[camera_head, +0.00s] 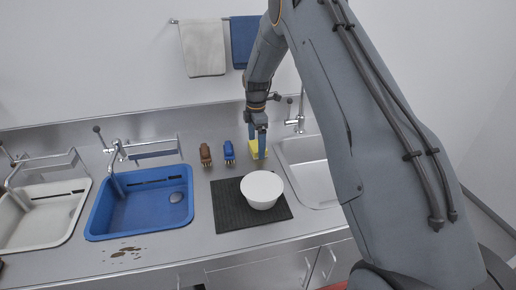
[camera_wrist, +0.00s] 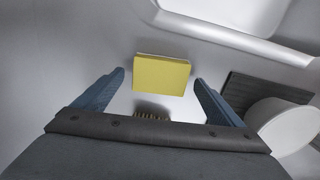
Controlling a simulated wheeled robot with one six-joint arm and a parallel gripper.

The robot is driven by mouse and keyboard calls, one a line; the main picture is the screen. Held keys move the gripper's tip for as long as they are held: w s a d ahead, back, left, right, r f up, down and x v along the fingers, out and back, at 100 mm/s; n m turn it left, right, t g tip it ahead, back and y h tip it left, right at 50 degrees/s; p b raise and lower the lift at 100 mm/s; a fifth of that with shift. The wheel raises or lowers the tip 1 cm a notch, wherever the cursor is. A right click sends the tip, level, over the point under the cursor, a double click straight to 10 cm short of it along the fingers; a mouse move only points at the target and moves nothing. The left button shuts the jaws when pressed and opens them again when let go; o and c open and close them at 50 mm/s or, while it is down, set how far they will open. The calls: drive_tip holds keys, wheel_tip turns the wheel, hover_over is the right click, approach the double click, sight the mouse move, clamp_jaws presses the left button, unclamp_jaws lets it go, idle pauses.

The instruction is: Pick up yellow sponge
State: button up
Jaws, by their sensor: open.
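The yellow sponge (camera_wrist: 162,75) lies on the steel counter, between and a little beyond my open fingertips in the wrist view. In the head view the sponge (camera_head: 254,149) shows partly behind my gripper (camera_head: 258,146), which points down over it. My gripper (camera_wrist: 160,82) has its blue fingers spread to either side of the sponge, with nothing held. Whether the fingers touch the sponge cannot be told.
A white bowl (camera_head: 262,187) stands on a dark ribbed mat (camera_head: 228,215) in front of the sponge. A brown brush (camera_head: 205,154) and a blue brush (camera_head: 229,152) are to the left. A blue sink (camera_head: 140,211) and a white sink (camera_head: 310,172) flank the mat.

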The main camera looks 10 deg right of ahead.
sight(256, 146)
drive_tip(key=c, duration=1.1)
drive_tip(key=shift+r, duration=0.15)
wheel_tip(256, 146, up, 10)
drive_tip(key=b, duration=0.3)
drive_tip(key=shift+b, duration=0.3)
drive_tip(key=o, duration=0.4)
drive_tip(key=c, duration=0.3)
